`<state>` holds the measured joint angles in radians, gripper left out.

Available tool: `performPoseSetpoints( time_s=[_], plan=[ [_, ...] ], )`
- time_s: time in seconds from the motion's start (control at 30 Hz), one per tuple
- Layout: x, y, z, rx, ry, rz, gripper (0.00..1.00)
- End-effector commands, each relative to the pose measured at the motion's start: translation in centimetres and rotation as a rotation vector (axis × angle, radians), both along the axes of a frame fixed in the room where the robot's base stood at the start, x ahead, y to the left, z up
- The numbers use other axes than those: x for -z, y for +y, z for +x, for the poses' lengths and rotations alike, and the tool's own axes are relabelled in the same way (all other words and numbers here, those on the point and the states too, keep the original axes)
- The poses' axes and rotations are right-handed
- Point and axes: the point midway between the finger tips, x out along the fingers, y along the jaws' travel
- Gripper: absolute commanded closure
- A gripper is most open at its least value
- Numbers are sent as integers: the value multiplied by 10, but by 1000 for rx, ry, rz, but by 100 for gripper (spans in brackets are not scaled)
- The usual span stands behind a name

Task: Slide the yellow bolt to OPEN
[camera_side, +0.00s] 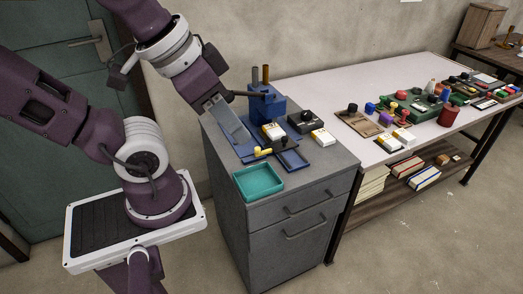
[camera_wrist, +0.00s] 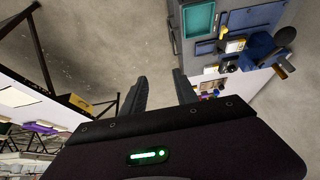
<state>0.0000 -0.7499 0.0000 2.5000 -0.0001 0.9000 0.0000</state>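The yellow bolt (camera_side: 263,151) is small and sits at the front of the blue fixture (camera_side: 247,150) on the grey cabinet, just behind the teal tray. It also shows as a small yellow spot in the wrist view (camera_wrist: 224,32), upper right; its markings are too small to read. My gripper (camera_wrist: 160,80) has its two dark fingers spread apart with nothing between them. In the wrist view bare floor shows beyond the fingers, and the bolt lies off to their right, apart from them. In the side view my wrist hangs at the cabinet's left, above the fixture; the fingertips are hard to make out.
The grey cabinet (camera_side: 228,178) also holds a teal tray (camera_side: 258,182), a blue holder (camera_side: 268,108) with upright rods, a black device (camera_side: 303,121) and a white-and-yellow block (camera_side: 323,137). A long table (camera_side: 300,88) crowded at its far end stands to the right.

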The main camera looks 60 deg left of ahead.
Motion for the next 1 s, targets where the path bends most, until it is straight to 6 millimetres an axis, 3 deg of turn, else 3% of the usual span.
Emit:
performPoseSetpoints(
  time_s=[0.03, 0.17, 0.33, 0.47, 0.57, 0.7, 0.9, 1.0],
  plan=[
    [-1, 0, 1, 0, 2, 0, 75],
    [-11, 6, 21, 5, 50, 7, 100],
    [-26, 35, 94, 27, 206, 32, 100],
    [-13, 71, 155, 48, 340, 52, 100],
    [13, 104, 198, 69, 444, 69, 100],
    [68, 153, 244, 113, 595, 92, 100],
    [157, 208, 271, 193, 780, 110, 100],
    [187, 223, 273, 224, 836, 113, 100]
  ],
)
